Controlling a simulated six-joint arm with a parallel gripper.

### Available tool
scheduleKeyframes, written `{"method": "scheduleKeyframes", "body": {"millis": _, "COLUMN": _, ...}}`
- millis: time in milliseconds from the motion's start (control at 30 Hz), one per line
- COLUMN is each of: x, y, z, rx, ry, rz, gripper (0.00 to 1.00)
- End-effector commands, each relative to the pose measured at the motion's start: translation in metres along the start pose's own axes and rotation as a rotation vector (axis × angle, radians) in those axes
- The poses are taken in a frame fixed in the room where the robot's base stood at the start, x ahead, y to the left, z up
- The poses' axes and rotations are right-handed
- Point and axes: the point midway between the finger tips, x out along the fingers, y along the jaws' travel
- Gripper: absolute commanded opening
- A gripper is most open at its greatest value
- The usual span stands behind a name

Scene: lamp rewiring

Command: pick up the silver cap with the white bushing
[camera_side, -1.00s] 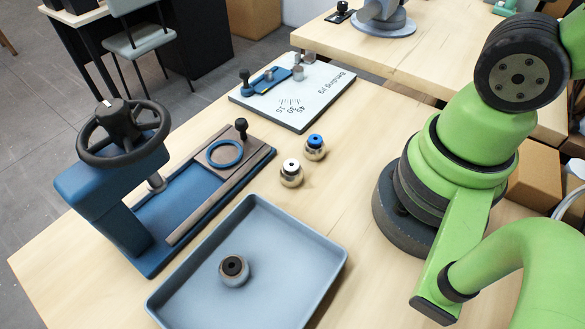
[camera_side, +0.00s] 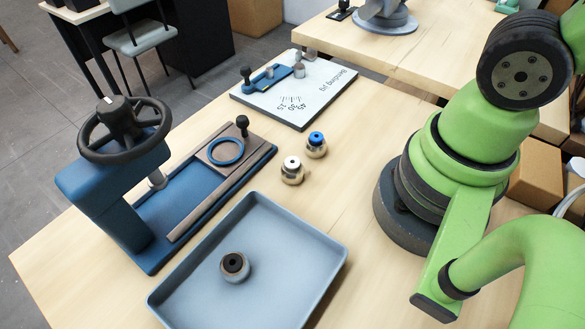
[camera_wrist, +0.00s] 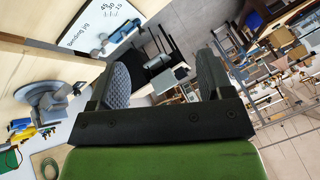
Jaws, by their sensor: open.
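The silver cap with the white bushing (camera_side: 292,171) stands upright on the wooden table in the side view, between the blue press fixture and my arm. A similar silver cap with a blue bushing (camera_side: 316,145) stands just behind it, to the right. A third cap with a black bushing (camera_side: 235,267) sits in the grey-blue tray (camera_side: 318,246). My gripper (camera_wrist: 165,80) shows only in the wrist view. Its two fingers are apart with nothing between them, and it faces the room beyond the table. The white-bushing cap is not visible in the wrist view.
A blue press with a black handwheel (camera_side: 124,130) stands at the left. A white bending jig board (camera_side: 295,92) lies at the back, also seen in the wrist view (camera_wrist: 98,30). The table around the two standing caps is clear, with the tray in front.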

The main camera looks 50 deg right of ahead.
Motion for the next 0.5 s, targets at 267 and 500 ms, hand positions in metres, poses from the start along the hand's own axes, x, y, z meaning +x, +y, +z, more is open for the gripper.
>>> {"method": "scheduleKeyframes", "body": {"millis": 267, "x": 0.073, "y": -0.004, "z": -0.008, "rx": 0.280, "ry": -0.188, "rz": 0.166, "gripper": 0.73}}
{"method": "scheduleKeyframes", "body": {"millis": 500, "x": 0.152, "y": -0.001, "z": 0.016, "rx": 0.518, "ry": -0.291, "rz": 0.367, "gripper": 0.73}}
